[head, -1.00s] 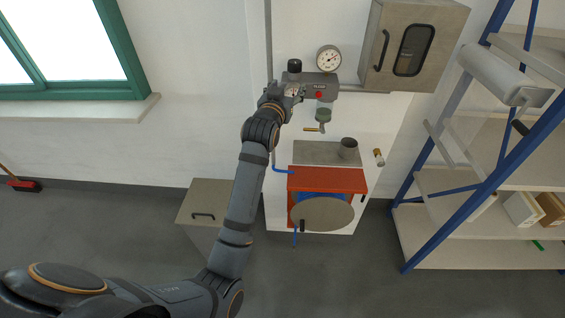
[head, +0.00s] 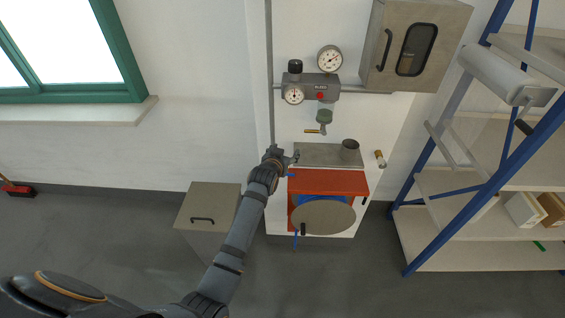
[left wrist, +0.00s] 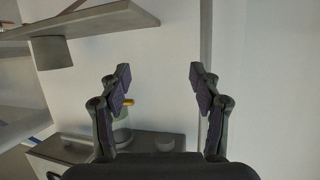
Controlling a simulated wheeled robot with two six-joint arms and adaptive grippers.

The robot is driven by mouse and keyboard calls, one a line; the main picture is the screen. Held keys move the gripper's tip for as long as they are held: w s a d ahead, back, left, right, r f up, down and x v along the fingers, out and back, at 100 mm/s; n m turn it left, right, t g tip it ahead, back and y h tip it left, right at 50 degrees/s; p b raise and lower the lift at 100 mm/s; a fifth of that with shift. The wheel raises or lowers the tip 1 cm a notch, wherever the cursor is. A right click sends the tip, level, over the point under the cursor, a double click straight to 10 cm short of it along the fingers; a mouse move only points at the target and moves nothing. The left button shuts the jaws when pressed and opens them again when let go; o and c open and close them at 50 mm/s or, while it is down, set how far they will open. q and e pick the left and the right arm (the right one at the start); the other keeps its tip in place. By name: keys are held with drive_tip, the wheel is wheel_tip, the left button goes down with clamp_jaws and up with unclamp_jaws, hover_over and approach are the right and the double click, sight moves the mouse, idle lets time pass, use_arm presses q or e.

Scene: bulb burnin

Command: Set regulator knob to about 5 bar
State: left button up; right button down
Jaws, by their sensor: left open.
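The regulator (head: 322,86) is a grey block on the wall in the head view. Its black knob (head: 295,66) stands on top at the left. A small round gauge (head: 293,95) sits on its front below the knob, and a larger gauge (head: 330,59) is above it; both dials are too small to read. My left gripper (head: 290,157) is well below the knob, apart from it, near the left end of the grey plate. In the left wrist view the gripper (left wrist: 158,80) is open with nothing between its fingers. My right gripper is not in view.
A red-topped unit (head: 330,181) with a round lid (head: 322,217) stands below the regulator. A grey cabinet (head: 447,50) hangs on the wall at right. A blue-framed shelf (head: 500,140) stands further right. The wall left of the pipe is clear.

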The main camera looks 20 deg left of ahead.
use_arm(q)
drive_tip(key=shift+s+a+f+g, duration=0.1)
drive_tip(key=shift+s+f+g, duration=0.1)
drive_tip(key=shift+f, duration=0.8)
drive_tip(key=shift+s+a+f+g, duration=0.1)
drive_tip(key=shift+s+f, duration=0.1)
drive_tip(key=shift+f, duration=0.75)
drive_tip(key=s+a+f+g, duration=0.1)
drive_tip(key=s+f+g, duration=0.1)
drive_tip(key=s+f, duration=0.6)
drive_tip(key=s+f+g, duration=0.2)
drive_tip(key=s+f, duration=0.2)
drive_tip(key=f, duration=0.8)
drive_tip(key=s+a+f+g, duration=0.1)
drive_tip(key=s+f+g, duration=0.1)
drive_tip(key=s+f, duration=0.7)
drive_tip(key=s+a+f+g, duration=0.1)
drive_tip(key=s+f+g, duration=0.1)
drive_tip(key=s+f, duration=0.4)
drive_tip(key=s+a+f+g, duration=0.2)
drive_tip(key=s+f, duration=0.4)
drive_tip(key=s, duration=1.1)
drive_tip(key=s+a+f+g, duration=0.1)
drive_tip(key=s+f, duration=0.5)
drive_tip(key=s, duration=0.6)
drive_tip(key=shift+s+a+f+g, duration=0.25)
drive_tip(key=shift+a+f+g, duration=0.15)
drive_tip(key=shift+g, duration=0.1)
drive_tip(key=shift+w+r, duration=0.1)
